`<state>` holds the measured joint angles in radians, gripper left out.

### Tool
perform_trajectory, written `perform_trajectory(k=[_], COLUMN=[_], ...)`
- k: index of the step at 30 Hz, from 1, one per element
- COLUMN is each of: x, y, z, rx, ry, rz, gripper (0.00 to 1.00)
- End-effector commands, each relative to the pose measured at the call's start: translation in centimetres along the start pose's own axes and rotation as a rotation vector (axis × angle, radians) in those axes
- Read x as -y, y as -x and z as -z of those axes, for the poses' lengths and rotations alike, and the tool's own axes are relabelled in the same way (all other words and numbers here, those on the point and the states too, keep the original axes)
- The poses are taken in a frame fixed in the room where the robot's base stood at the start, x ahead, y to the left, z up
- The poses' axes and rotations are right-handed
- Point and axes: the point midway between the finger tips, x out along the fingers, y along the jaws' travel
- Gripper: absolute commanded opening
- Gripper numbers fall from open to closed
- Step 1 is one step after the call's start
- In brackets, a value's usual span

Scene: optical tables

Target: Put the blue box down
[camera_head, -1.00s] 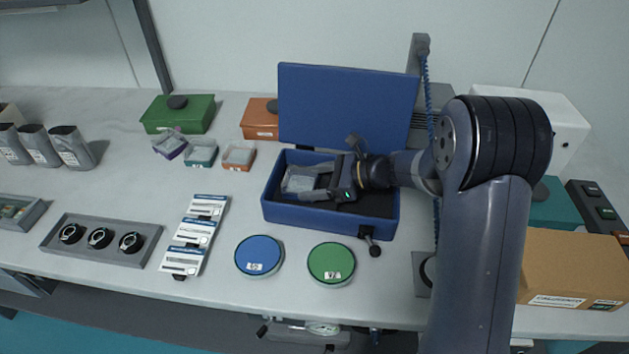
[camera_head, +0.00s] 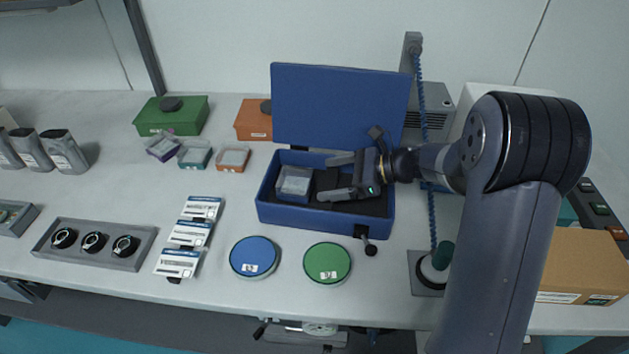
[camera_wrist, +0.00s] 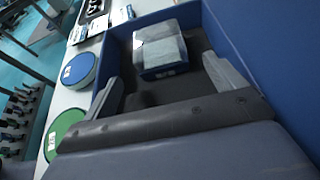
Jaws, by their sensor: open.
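The small blue box (camera_head: 294,184) with a clear, greyish lid sits on the dark floor of the open blue case (camera_head: 300,215), towards its left end. In the wrist view the small box (camera_wrist: 160,50) rests upright, near the case wall. My gripper (camera_head: 330,178) is over the case, to the right of the small box. Its fingers are spread and empty, and in the wrist view a gap of dark case floor shows between the gripper (camera_wrist: 165,88) and the box.
The case's raised lid (camera_head: 340,105) stands behind my gripper. A blue disc (camera_head: 254,257) and a green disc (camera_head: 327,263) lie in front of the case. Purple, teal and orange small boxes (camera_head: 233,158) stand to its left. A cardboard box (camera_head: 585,265) is at the right.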

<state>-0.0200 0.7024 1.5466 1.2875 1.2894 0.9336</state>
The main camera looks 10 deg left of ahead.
Motion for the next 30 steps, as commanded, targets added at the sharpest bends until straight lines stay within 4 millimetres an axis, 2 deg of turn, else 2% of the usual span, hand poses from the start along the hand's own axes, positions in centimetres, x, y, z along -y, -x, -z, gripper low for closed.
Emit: perform_trajectory(k=[1,4,10,30], x=[0.1,0.1,0.0,0.0], y=[1.2,3.1,5.4,5.8], z=[0.1,0.1,0.0,0.0], rx=[0.0,0.0,0.0,0.0], ry=[0.0,0.0,0.0,-0.001], rz=[0.004,0.004,0.0,-0.001], gripper=[0.9,0.9,0.9,0.9])
